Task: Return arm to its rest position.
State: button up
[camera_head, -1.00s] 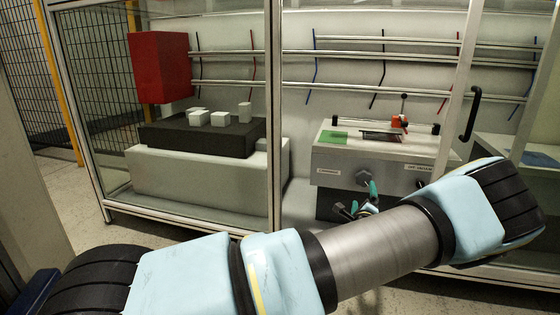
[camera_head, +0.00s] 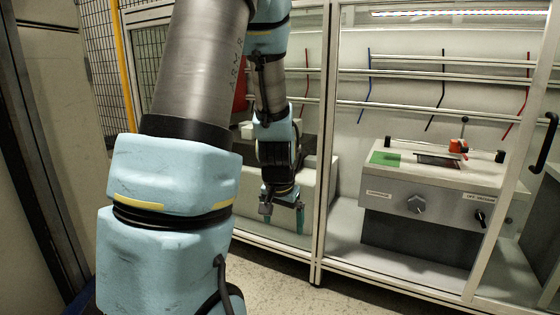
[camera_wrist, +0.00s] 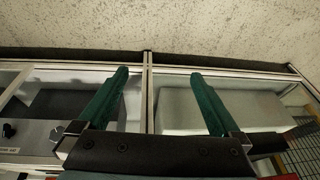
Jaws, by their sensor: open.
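My gripper (camera_head: 284,218) hangs at the end of my folded arm, left of the middle in the head view, pointing down in front of the glazed cabinet. In the wrist view its two green fingers (camera_wrist: 158,100) are spread wide apart with nothing between them. The grey pump unit (camera_head: 425,200) stands in the cabinet to the right, apart from my gripper. Its top carries a green pad (camera_head: 385,158) and a red-orange part (camera_head: 457,146); its front carries a knob (camera_head: 416,204).
The cabinet's metal frame post (camera_head: 326,150) stands just right of my gripper. A black door handle (camera_head: 545,142) is at the far right. A pale block (camera_head: 330,180) and a red box (camera_head: 240,90) are partly hidden behind my arm. Speckled floor (camera_head: 270,285) lies clear below.

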jog(key=s+a+r+n+g, duration=0.2)
jog(key=s+a+r+n, duration=0.25)
jog(key=s+a, duration=0.5)
notch_tip(320, 180, up, 37)
jog(key=d+p, duration=0.2)
jog(key=p, duration=3.5)
jog(key=shift+s+y, duration=0.3)
jog(key=shift+s, duration=0.15)
jog(key=shift+m, duration=0.25)
